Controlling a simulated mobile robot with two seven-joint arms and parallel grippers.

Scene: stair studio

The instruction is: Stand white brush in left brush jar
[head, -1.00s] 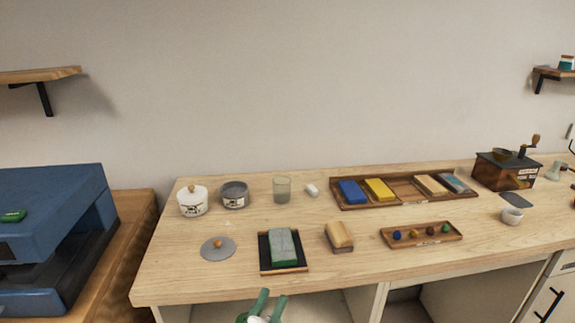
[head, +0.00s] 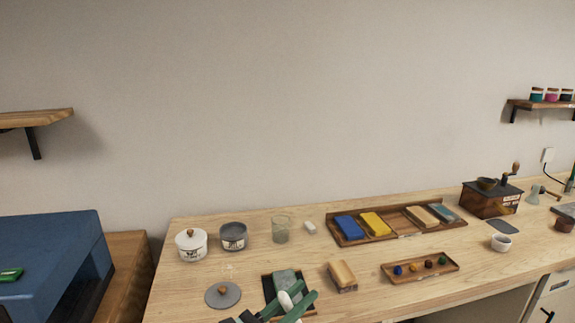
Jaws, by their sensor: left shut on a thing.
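I cannot make out a jar that is clearly the left brush jar. A dark upright shape (head: 570,185) stands at the far right edge, too small and cut off to tell. My right gripper is not in view.
On the bench stand a white lidded jar (head: 191,245), an open grey jar (head: 233,236), a clear glass (head: 280,230), a wooden tray of coloured blocks (head: 395,236), a small tray of balls (head: 420,273) and a grinder (head: 491,199). A grey lid (head: 222,294) lies front left.

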